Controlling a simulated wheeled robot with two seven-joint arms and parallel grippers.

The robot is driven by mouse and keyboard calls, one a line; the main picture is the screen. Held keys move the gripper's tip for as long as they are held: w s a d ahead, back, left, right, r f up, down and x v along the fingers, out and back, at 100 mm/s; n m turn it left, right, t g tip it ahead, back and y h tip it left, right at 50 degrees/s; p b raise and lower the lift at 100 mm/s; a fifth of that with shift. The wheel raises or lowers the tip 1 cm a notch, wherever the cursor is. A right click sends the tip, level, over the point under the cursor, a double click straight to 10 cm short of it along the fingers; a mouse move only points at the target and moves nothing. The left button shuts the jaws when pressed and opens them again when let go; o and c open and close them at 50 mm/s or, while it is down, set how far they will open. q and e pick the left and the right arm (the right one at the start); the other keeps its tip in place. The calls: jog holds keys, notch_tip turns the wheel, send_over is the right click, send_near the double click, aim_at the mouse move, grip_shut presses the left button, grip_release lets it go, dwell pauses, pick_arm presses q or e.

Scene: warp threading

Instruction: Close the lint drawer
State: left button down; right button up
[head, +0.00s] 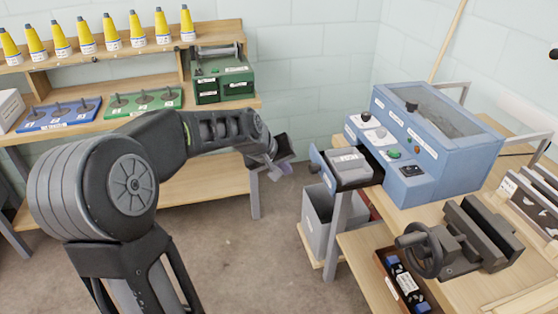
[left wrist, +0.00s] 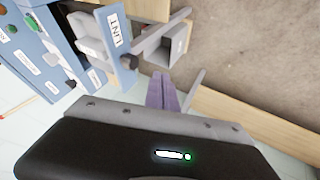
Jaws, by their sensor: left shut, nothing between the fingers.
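The lint drawer (head: 350,166) sticks out of the left side of the blue machine (head: 412,170), open over the table's left end. Its blue front panel bears a dark knob (head: 314,168). In the left wrist view the labelled drawer front (left wrist: 114,30) is at the upper left, with its knob (left wrist: 130,62) facing my gripper's side. My left gripper (head: 277,173) is shut and empty, to the left of the drawer front with a gap between them. Its closed fingers also show in the left wrist view (left wrist: 161,78). My right gripper is out of view.
A grey bin (head: 318,214) stands below the drawer. A black vise-like device (head: 460,240) and a small wooden tray (head: 381,262) are at the right front. A shelf with yellow cones (head: 112,36) and a green box (head: 222,84) are behind my left arm. Open floor lies between.

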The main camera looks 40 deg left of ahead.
aim_at(355, 159)
pick_arm(q)
jog(key=w, duration=0.1)
jog(key=w+d+f+p, duration=0.1)
jog(key=w, duration=0.1)
jog(key=w+d+f, duration=0.1)
jog(key=w, duration=0.1)
jog(key=shift+d+f, duration=0.1)
jog(key=shift+w, duration=0.1)
jog(key=shift+w+d, duration=0.4)
jog(key=w+d, duration=0.2)
jog(key=w, duration=0.1)
jog(key=w+d, duration=0.3)
jog(key=w, duration=0.1)
jog(key=w+d, duration=0.2)
jog(key=w, duration=0.1)
jog(key=shift+w+d, duration=0.2)
jog(key=shift+w, duration=0.15)
jog(key=shift+w+d, duration=0.15)
jog(key=shift+w, duration=0.1)
jog(key=shift+w+d, duration=0.1)
